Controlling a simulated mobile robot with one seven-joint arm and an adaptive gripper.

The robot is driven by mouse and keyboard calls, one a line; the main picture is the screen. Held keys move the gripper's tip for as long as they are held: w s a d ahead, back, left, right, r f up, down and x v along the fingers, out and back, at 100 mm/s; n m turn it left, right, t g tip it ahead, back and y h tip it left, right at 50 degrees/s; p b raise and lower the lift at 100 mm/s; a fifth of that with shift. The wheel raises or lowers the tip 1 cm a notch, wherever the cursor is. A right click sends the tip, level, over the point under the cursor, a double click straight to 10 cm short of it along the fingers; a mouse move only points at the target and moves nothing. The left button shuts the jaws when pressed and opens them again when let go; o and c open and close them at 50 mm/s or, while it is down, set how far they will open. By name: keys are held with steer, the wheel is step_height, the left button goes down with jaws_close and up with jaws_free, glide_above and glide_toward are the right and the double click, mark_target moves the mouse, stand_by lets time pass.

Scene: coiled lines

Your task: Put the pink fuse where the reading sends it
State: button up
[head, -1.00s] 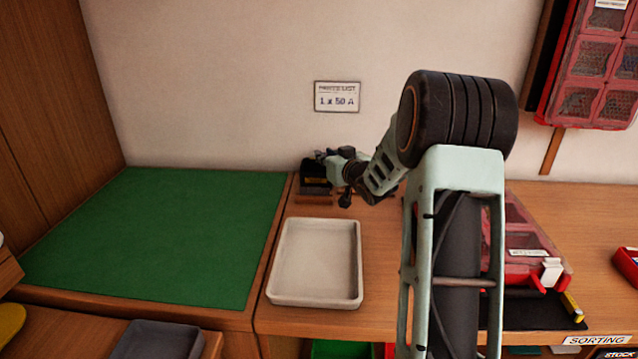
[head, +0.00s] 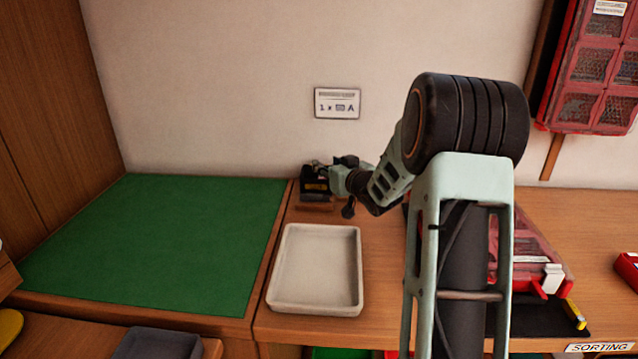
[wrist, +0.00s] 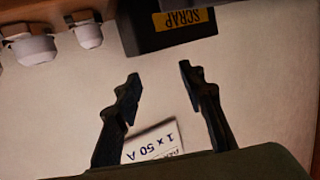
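I see no pink fuse in either view. My gripper (wrist: 160,74) is open in the wrist view, its two dark fingers apart with only the pale wall between them. In the head view, it is partly hidden by its own wrist, at the back beside a small black box (head: 312,180). The wrist view shows this box (wrist: 165,38) upside down, with a yellow SCRAP label, just beyond the fingertips. A white card (head: 337,103) on the wall carries a reading; the wrist view shows the card (wrist: 152,145) as 1 x 50 A.
An empty pale tray (head: 316,268) lies on the bench in front of my gripper. A green mat (head: 160,240) is clear on the left. A red case (head: 535,250) stands right of my arm, and red drawers (head: 590,70) hang on the wall.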

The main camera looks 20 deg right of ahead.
steer(key=s+r, duration=0.2)
steer(key=s, duration=0.8)
steer(key=shift+d, duration=0.3)
